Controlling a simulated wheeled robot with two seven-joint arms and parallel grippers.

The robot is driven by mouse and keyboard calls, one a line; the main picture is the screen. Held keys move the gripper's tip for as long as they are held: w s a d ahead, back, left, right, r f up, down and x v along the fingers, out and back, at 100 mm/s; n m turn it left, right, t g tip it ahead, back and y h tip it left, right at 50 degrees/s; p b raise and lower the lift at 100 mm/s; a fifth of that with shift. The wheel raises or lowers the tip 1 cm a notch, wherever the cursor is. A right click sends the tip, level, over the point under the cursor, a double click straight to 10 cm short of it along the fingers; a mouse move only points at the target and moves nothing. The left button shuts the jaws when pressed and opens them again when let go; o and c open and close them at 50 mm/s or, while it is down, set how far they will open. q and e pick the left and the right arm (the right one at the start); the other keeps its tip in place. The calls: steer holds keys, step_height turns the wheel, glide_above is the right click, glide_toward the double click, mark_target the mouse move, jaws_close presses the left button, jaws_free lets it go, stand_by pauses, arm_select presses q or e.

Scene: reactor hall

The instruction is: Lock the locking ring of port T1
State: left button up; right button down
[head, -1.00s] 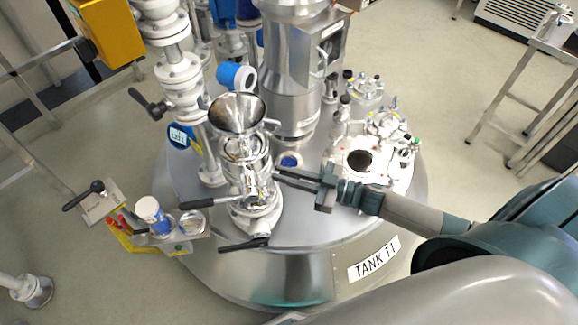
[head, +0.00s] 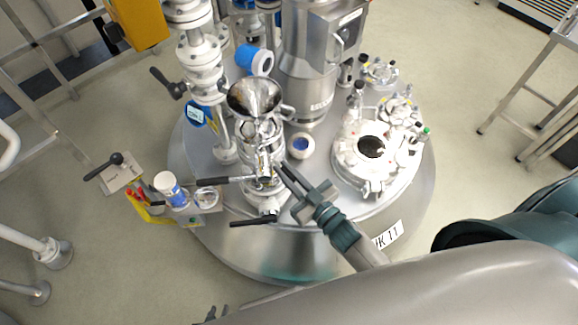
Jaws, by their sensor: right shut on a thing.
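A steel port assembly under a funnel (head: 254,96) stands at the front left of the tank lid. I take it for port T1, though no port label is readable. Its locking ring seems to be in the metal parts below the funnel, partly hidden by fittings and my gripper. My right gripper (head: 283,172) reaches in from the lower right, its fingertips at the port's right side. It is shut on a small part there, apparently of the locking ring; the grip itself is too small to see.
Black-handled levers (head: 212,181) and (head: 250,223) stick out left from the port. A bracket with a white-and-blue jar (head: 170,188) is left of it. A tall steel column (head: 307,75) and a white flanged hatch (head: 347,160) stand behind and right.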

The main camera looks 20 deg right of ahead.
arm_select(q)
steer(key=shift+s+a, duration=0.1)
arm_select(e)
steer(key=shift+s+a+h, duration=0.1)
steer(key=shift+a+h, duration=0.1)
steer(key=shift+h, duration=0.1)
arm_select(q)
steer(key=shift+f, duration=0.1)
arm_select(e)
steer(key=c, duration=1.8)
jaws_free()
